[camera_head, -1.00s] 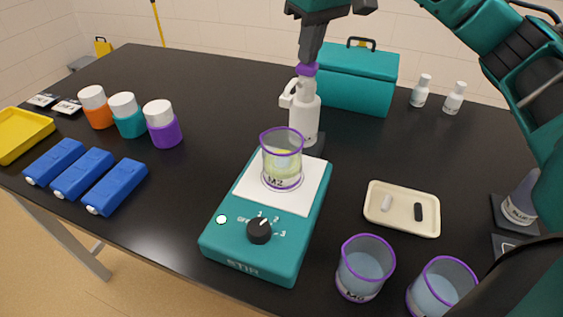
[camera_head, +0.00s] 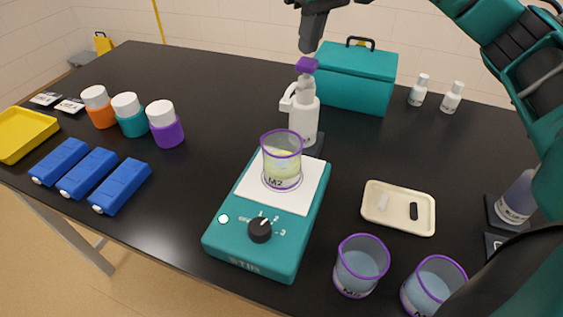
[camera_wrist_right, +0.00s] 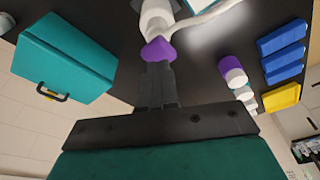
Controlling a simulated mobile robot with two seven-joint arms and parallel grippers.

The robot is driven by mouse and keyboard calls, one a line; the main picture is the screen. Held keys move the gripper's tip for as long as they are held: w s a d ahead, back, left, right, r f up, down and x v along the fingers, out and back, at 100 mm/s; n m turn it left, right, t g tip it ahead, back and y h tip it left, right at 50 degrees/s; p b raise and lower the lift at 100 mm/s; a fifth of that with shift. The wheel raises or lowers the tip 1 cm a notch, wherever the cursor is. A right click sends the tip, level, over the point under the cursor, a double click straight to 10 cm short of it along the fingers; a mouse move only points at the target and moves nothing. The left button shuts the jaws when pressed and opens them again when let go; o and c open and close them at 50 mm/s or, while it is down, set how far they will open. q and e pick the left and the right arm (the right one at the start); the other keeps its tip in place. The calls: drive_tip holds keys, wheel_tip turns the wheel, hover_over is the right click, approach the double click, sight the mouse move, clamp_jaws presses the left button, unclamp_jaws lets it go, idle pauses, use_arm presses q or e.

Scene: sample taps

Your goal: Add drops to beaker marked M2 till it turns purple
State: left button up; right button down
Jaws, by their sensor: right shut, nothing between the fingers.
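The beaker marked M2 (camera_head: 282,160) stands upright on the white plate of the teal stirrer (camera_head: 265,225) and holds pale yellow liquid. Behind it stands a white dispenser bottle (camera_head: 304,118) with a purple top (camera_head: 307,65); its spout points left, toward the space above the beaker. My right gripper (camera_head: 309,49) is shut and empty, pointing down just above the purple top. In the right wrist view its fingertips (camera_wrist_right: 157,68) are at the purple top (camera_wrist_right: 158,50); whether they touch it, I cannot tell. My left gripper is not in view.
Two purple-rimmed beakers (camera_head: 360,265) stand at the front right, near a cream tray (camera_head: 378,218) with two small bars. A teal box (camera_head: 355,80) stands behind the bottle. Capped jars (camera_head: 165,124) and blue blocks (camera_head: 120,186) are on the left. The table between is clear.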

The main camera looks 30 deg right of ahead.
drive_tip(key=shift+r, duration=0.15)
wheel_tip(320, 180, up, 4)
drive_tip(key=p, duration=0.3)
drive_tip(key=shift+p, duration=0.4)
drive_tip(key=shift+r, duration=0.9)
